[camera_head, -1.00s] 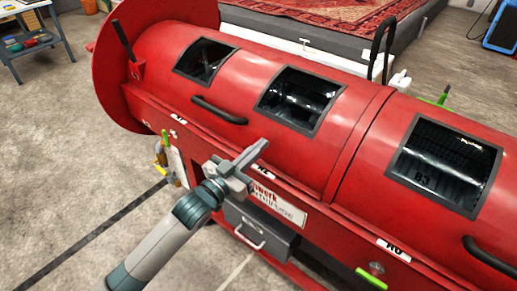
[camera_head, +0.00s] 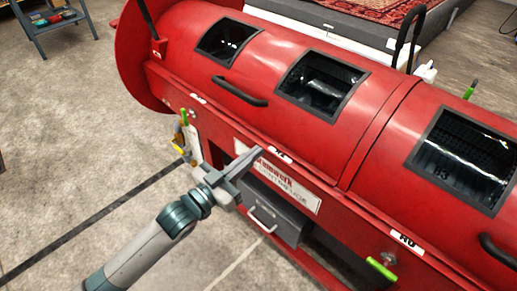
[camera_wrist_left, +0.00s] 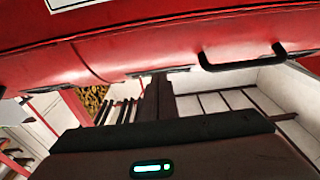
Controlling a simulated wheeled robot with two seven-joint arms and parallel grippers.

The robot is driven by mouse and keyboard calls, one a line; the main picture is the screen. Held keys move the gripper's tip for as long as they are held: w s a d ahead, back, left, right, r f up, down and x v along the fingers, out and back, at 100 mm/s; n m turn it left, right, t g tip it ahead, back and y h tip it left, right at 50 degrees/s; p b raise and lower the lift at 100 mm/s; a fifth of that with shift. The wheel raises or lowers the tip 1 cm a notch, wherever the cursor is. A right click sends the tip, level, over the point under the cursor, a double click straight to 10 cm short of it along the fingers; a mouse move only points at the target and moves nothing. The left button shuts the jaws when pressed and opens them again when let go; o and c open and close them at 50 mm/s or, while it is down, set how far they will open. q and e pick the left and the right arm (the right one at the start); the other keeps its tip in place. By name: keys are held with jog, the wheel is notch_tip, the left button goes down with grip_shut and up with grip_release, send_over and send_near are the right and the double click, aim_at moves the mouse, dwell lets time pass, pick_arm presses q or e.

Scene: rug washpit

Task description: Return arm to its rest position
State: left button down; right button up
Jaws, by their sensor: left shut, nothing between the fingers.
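My left gripper (camera_head: 246,166) shows in the head view, on the arm that comes in from the lower left. Its fingers are shut with nothing between them. They are in front of the red machine's lower side, by the white sign and above the grey drawer (camera_head: 268,212). I cannot tell whether they touch the machine. In the left wrist view the dark fingers (camera_wrist_left: 157,98) point toward the red machine's side, near a black handle (camera_wrist_left: 243,58). My right gripper is not in view.
The large red drum machine (camera_head: 240,62) with dark windows and black handles fills the middle and right. A patterned rug (camera_head: 365,15) lies on a grey platform behind it. A small table (camera_head: 50,22) stands at the back left. The concrete floor at left is clear.

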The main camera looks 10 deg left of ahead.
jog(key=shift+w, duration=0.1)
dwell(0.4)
